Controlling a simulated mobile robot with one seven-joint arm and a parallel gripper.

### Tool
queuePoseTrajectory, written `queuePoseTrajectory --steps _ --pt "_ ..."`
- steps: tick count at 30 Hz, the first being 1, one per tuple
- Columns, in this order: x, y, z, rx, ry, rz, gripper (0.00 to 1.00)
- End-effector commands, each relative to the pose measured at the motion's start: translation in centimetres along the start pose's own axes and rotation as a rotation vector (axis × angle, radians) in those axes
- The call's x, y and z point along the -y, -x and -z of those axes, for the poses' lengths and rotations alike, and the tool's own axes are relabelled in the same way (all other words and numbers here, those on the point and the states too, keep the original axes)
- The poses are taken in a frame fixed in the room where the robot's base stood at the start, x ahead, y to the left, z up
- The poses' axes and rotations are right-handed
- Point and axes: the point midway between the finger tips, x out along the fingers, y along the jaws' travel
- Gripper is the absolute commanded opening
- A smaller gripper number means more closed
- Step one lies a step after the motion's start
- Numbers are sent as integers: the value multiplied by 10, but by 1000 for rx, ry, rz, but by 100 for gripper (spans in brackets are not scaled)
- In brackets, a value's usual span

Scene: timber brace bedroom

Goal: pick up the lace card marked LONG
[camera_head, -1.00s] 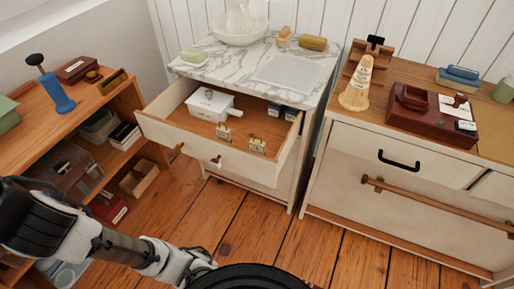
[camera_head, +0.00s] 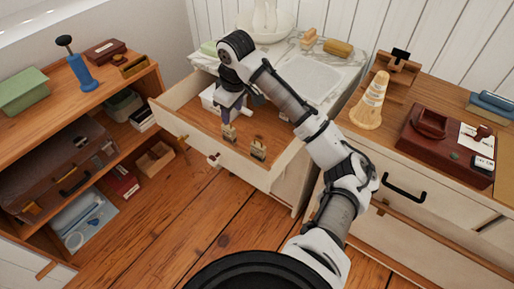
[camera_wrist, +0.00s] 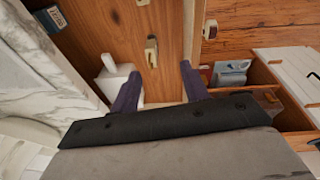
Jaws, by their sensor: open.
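Two small pale lace cards stand in the open drawer (camera_head: 190,122) near its front: a left one (camera_head: 228,132) and a right one (camera_head: 258,149). Their markings are too small to read, so I cannot tell which says LONG. My gripper (camera_head: 227,114) is open and empty above the drawer, just behind the left card. In the wrist view, one card (camera_wrist: 151,53) lies just beyond and between the open fingers (camera_wrist: 160,72); the other card (camera_wrist: 143,2) is cut off at the top edge. A white lidded box (camera_head: 207,97) is partly hidden behind my gripper.
The drawer walls surround the cards. A dark blue item (camera_wrist: 50,18) lies in the drawer. The marble top (camera_head: 325,75) is above, with a white basin (camera_head: 262,24). A wooden cabinet (camera_head: 345,113) with a cone (camera_head: 371,102) stands right, a shelf (camera_head: 110,100) left.

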Motion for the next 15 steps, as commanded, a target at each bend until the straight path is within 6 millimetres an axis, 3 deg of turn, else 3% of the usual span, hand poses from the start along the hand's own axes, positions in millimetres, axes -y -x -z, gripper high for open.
queuePoseTrajectory --steps 1,4,8,15 --pt "-10 2 -25 67 -30 20 45" --pt "-17 3 -56 154 -60 55 45" --pt "-18 -7 -70 186 -71 74 45" --pt "-14 -52 -77 182 -70 75 45"
